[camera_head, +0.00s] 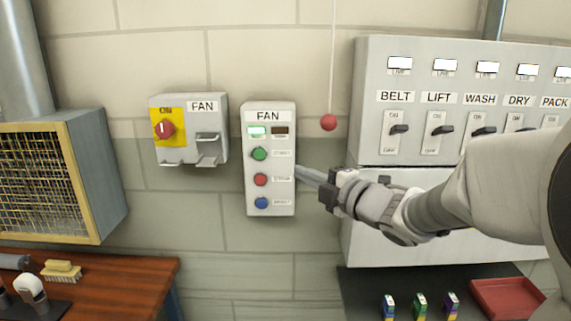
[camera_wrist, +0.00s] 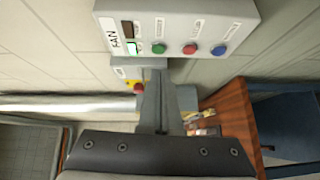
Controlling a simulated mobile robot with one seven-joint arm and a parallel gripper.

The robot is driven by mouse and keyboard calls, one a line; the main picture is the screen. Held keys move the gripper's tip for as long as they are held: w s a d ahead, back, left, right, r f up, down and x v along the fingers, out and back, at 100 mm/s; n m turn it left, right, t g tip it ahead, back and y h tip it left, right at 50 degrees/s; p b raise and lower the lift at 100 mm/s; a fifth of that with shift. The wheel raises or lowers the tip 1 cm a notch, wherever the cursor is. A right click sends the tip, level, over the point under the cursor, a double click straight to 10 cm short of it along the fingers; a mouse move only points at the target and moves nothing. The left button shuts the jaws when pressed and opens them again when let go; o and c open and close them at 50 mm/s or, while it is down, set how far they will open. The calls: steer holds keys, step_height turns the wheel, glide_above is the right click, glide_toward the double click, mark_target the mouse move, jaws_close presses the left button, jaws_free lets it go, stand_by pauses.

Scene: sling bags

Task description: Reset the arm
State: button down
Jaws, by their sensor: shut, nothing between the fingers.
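My gripper (camera_head: 302,172) is at the right edge of the FAN button box (camera_head: 270,209), with its fingers pointing left toward it. The fingers are shut with nothing between them. In the wrist view the shut fingers (camera_wrist: 160,88) point up toward the same button box (camera_wrist: 185,12). The box has a green, a red and a blue button in a column, with a lit green-white window and a dark window above them. I cannot tell whether the fingertips touch the box.
A FAN switch box (camera_head: 215,150) with a red knob on yellow is left. A large switch cabinet (camera_head: 368,110) stands right, beside my arm. A red ball (camera_head: 328,122) hangs on a cord. A caged fan (camera_head: 108,165) and wooden bench (camera_head: 140,275) are at left.

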steer(key=s+d+m+h, duration=0.8)
steer(key=d+m+h, duration=0.3)
steer(key=m, duration=0.4)
steer(key=s+a+f+m+g, duration=0.1)
steer(key=s+f+m+g, duration=0.3)
steer(key=s, duration=0.6)
steer(key=s+a+f+m+g, duration=0.1)
steer(key=s+f+m+g, duration=0.3)
steer(key=s, duration=0.6)
steer(key=shift+s+a+f+m+g+y, duration=0.25)
steer(key=shift+f+m+g+y, duration=0.05)
steer(key=shift+f+m, duration=0.6)
